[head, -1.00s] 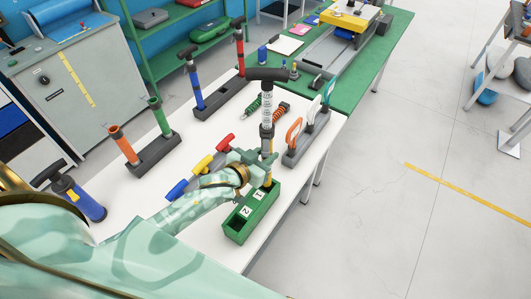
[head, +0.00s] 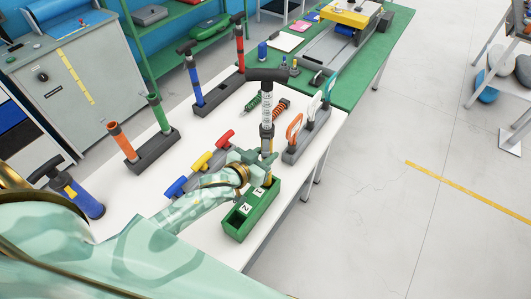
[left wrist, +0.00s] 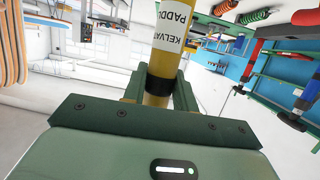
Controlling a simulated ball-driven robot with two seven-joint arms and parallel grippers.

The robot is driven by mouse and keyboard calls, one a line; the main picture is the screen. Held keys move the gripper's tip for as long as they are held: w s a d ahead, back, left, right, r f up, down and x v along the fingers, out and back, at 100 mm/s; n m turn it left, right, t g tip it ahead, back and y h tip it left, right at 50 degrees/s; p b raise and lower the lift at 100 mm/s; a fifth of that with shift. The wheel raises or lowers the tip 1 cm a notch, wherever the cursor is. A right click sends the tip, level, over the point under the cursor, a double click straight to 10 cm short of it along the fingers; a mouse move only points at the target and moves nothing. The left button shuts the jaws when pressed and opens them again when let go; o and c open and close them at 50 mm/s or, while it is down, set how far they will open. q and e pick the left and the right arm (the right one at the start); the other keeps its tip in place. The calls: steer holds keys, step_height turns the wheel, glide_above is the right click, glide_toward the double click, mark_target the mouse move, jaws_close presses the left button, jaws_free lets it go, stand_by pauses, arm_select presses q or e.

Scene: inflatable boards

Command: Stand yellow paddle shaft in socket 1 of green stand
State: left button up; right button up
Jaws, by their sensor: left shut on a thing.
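My left gripper (head: 264,163) is shut on the shaft just above the green stand (head: 241,224). The left wrist view shows the yellow shaft (left wrist: 181,28) with a white lettered label and a black band between the jaws (left wrist: 158,84). The stand has labels 1 and 2; the shaft is over the far end, by label 1. My right gripper is not in view.
On the white table (head: 215,133), a rack with red, yellow and blue handles (head: 201,162) lies close left of my gripper. A grey rack with loop handles (head: 291,155) stands close right. Taller pumps in grey stands are farther left. Open floor lies to the right.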

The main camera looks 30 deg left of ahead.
arm_select(q)
steer(key=shift+f+b, duration=2.35)
steer(key=shift+f, duration=1)
steer(key=o, duration=1.2)
steer(key=shift+c, duration=0.2)
steer(key=p+v, duration=0.1)
steer(key=v, duration=1.5)
steer(key=shift+s, duration=0.2)
